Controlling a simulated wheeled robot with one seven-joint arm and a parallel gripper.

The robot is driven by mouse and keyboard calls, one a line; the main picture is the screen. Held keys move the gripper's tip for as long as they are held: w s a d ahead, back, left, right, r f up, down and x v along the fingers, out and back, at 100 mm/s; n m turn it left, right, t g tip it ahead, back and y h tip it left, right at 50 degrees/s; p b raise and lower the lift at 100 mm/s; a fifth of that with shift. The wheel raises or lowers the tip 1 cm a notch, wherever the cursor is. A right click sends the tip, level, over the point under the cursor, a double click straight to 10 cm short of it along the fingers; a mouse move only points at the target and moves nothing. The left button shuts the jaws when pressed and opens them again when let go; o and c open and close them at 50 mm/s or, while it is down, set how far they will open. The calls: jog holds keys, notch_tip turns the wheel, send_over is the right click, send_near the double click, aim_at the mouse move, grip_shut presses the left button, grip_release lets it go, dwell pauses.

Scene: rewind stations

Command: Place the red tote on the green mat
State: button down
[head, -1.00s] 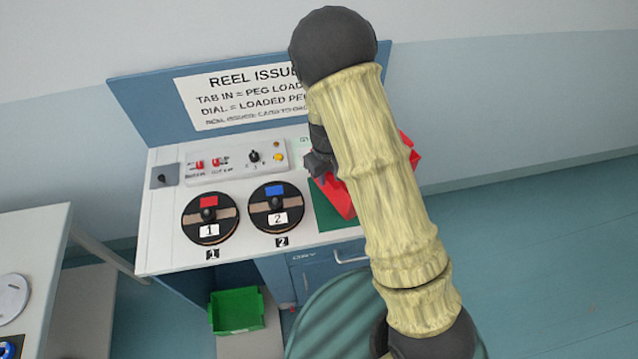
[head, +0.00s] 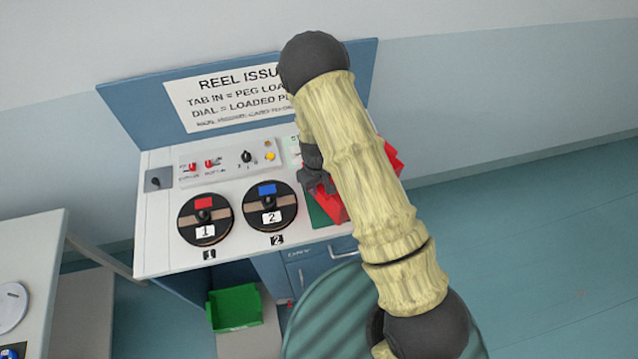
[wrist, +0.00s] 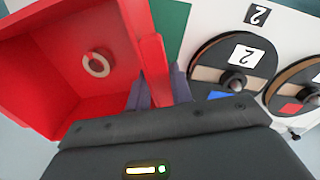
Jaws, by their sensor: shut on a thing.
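The red tote (head: 331,206) is partly hidden behind my arm in the head view, over the right part of the white counter. In the wrist view the tote (wrist: 60,80) fills the left side, with a small beige ring lying inside. My gripper (head: 322,187) is shut on one wall of the tote; in the wrist view its fingers (wrist: 155,92) sit on both sides of that wall. The green mat (head: 318,214) shows as a strip left of the tote, and a piece of the mat (wrist: 170,20) shows in the wrist view. I cannot tell whether the tote touches the mat.
Reel 1 (head: 205,231) and reel 2 (head: 285,212) stand left of the mat. Behind them is a switch panel (head: 225,162) and an upright sign board (head: 135,110). A green bin (head: 235,308) is below the counter. A white table (head: 30,250) is at the left.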

jog(key=c, duration=1.2)
grip_release()
jog(key=shift+s+f, duration=0.1)
jog(key=shift+c, duration=0.2)
notch_tip(320, 180, up, 12)
jog(key=b, duration=0.4)
jog(key=shift+a, duration=0.2)
jog(key=shift+s, duration=0.1)
jog(key=s+d+r+m+t, duration=0.2)
jog(key=s+d+r+m, duration=0.4)
jog(key=s+d+r, duration=0.5)
jog(key=s+d, duration=0.2)
jog(key=s, duration=0.1)
jog(key=shift+d+r+m, duration=0.15)
jog(key=shift+r+m, duration=0.1)
jog(key=shift+m, duration=0.15)
jog(key=shift+o, duration=0.4)
